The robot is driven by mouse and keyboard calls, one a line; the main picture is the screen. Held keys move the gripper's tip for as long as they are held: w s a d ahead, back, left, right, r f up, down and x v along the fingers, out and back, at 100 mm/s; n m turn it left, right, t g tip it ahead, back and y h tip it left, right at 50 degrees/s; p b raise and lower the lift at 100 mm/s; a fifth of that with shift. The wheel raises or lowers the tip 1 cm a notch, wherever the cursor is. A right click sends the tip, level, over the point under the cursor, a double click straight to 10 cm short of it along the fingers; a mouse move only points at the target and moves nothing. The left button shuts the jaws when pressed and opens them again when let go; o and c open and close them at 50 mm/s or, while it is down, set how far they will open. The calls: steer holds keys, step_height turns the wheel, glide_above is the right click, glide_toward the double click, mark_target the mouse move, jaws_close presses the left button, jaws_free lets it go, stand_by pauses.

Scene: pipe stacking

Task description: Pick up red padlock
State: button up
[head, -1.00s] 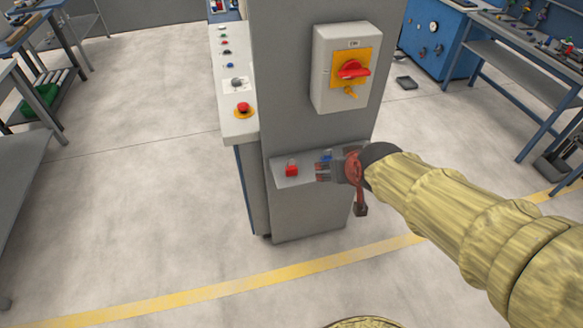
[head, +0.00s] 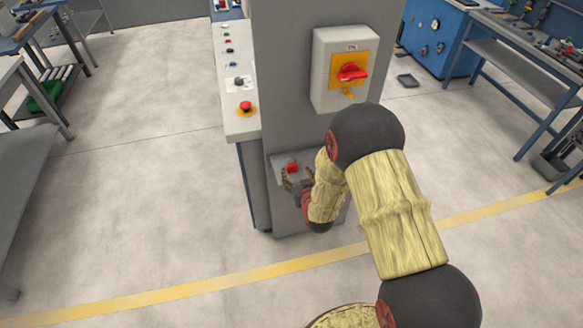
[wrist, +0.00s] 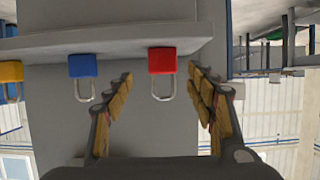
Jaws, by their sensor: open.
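The red padlock (head: 292,168) sits on the small grey shelf (head: 281,160) low on the front of the grey cabinet. In the wrist view, the red padlock (wrist: 162,61) appears with its shackle pointing down in the picture, between my two fingertips and nearer the right one. My gripper (head: 293,183) is open just in front of the red padlock. Its fingers (wrist: 160,75) stand apart on both sides of the padlock in the wrist view. No contact is visible. In the head view my fingers cover part of the shelf front.
A blue padlock (wrist: 82,66) stands beside the red one, close outside my left finger in the wrist view. A yellow padlock (wrist: 11,71) is farther left. Above the shelf, a switch box (head: 346,70) with a red knob juts from the cabinet. The floor in front is clear.

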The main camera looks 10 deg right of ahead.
mark_target(292, 167)
steer(key=b+x, duration=0.1)
steer(key=x, duration=0.4)
steer(key=shift+w+a+b, duration=0.2)
steer(key=shift+w+b, duration=0.15)
steer(key=shift+w, duration=0.1)
steer(key=c, duration=0.3)
steer(key=shift+r, duration=0.1)
steer(key=c, duration=1)
